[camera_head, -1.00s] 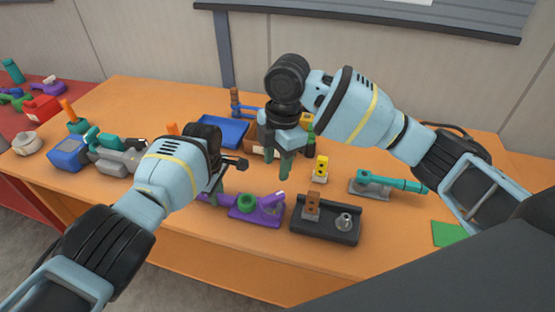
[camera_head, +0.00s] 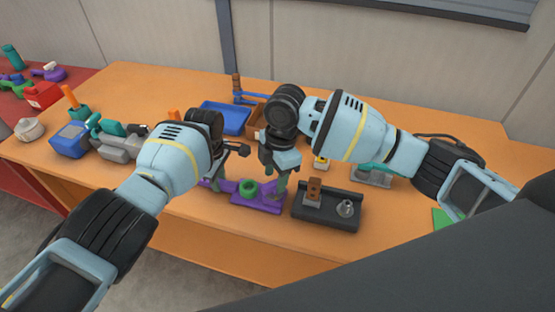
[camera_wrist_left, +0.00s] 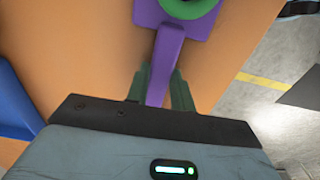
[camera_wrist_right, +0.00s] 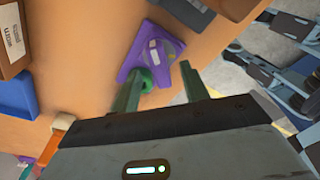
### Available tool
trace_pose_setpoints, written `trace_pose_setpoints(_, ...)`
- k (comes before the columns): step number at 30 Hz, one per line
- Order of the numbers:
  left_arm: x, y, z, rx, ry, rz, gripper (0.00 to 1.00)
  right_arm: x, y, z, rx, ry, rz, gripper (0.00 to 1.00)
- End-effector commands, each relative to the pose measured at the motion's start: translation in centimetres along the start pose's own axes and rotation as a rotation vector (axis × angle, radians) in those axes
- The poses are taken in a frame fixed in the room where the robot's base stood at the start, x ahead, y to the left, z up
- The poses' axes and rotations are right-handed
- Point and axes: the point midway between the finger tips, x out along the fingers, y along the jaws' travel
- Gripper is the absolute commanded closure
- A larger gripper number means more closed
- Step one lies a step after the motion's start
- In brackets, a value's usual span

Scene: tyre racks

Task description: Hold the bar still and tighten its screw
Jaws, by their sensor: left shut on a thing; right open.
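A purple fixture (camera_head: 269,206) with a green ring (camera_head: 249,187) lies near the front edge of the orange table. A narrow purple bar (camera_wrist_left: 166,62) runs from it between the fingers of my left gripper (camera_wrist_left: 158,88), which is shut on it. In the head view my left gripper (camera_head: 214,172) is at the fixture's left end. No screw head can be made out.
A dark tray (camera_head: 325,218) with a brown block and grey knob stands just right of the fixture. A blue tray (camera_head: 225,118) is behind. A teal-handled tool (camera_head: 371,172) lies partly hidden by my right arm. Several tools sit at the left.

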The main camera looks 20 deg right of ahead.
Motion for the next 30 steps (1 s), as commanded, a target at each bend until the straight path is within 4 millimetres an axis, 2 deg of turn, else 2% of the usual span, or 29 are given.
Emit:
trace_pose_setpoints(3, 0.1, 0.0, 0.0, 0.000, 0.000, -0.001, 1.00, 1.6, 0.0, 0.0, 0.000, 0.001, -0.002, 0.55)
trace_pose_setpoints(7, 0.1, 0.0, 0.0, 0.000, 0.000, -0.001, 1.00, 2.6, 0.0, 0.0, -0.001, 0.000, -0.001, 0.55)
trace_pose_setpoints(19, 0.1, 0.0, 0.0, 0.000, -0.001, -0.001, 1.00, 3.2, 0.0, 0.0, -0.001, 0.000, 0.001, 0.55)
trace_pose_setpoints(27, 0.1, 0.0, 0.0, 0.000, -0.001, -0.001, 1.00, 3.1, 0.0, 0.0, -0.001, 0.000, 0.000, 0.91)
trace_pose_setpoints(30, 0.1, 0.0, 0.0, 0.000, -0.001, -0.001, 1.00, 3.1, 0.0, 0.0, -0.001, 0.000, 0.000, 1.00)
